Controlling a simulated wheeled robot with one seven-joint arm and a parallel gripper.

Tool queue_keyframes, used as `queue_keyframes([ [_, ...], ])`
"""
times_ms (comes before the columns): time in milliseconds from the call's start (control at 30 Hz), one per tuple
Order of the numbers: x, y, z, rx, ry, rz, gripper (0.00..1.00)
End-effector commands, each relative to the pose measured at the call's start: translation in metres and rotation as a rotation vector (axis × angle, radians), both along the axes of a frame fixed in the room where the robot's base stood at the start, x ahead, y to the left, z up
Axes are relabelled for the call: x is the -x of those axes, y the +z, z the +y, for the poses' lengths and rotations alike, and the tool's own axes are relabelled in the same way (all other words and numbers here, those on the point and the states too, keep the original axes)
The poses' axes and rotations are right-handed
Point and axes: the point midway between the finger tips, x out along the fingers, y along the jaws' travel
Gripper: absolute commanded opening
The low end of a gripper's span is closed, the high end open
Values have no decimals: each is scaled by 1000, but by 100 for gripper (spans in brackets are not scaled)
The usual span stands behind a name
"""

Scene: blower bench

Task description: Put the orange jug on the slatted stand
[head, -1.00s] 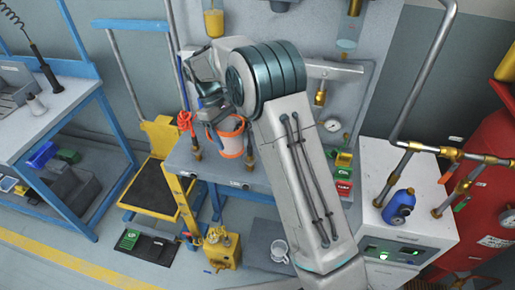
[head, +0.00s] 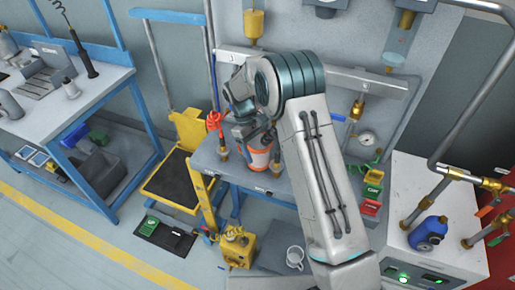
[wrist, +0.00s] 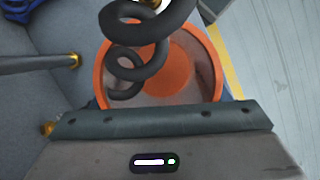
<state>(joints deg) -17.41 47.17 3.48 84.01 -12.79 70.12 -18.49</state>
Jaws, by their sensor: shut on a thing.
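The orange jug (head: 258,158), orange with a pale band, is at the bench's front edge in the head view. My gripper (head: 250,128) is over its top and shut on it; the fingertips are partly hidden by my wrist. In the wrist view the jug's orange rim (wrist: 103,75) and open inside show beyond the grey gripper bar, partly behind a black coil. I cannot tell whether the jug's base touches the bench. I cannot make out slats on any stand for certain.
The blue-grey bench (head: 205,160) carries brass fittings and a red coil (head: 214,121) left of the jug. A yellow cart (head: 176,180) with a dark deck stands to the left. Green and red boxes (head: 372,190) lie right of my arm. A mug (head: 294,257) sits low in front.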

Motion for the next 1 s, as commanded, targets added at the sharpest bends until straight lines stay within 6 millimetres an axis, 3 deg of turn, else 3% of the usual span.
queue_keyframes([
  [367,0,-8,0,0,-1,-2,43],
  [400,0,-9,0,0,-1,-2,71],
  [467,0,-8,0,0,-1,-2,88],
  [500,0,-8,0,0,-1,-2,90],
  [867,-2,-2,1,-1,0,-4,90],
  [1000,-8,18,7,-1,0,-6,90],
])
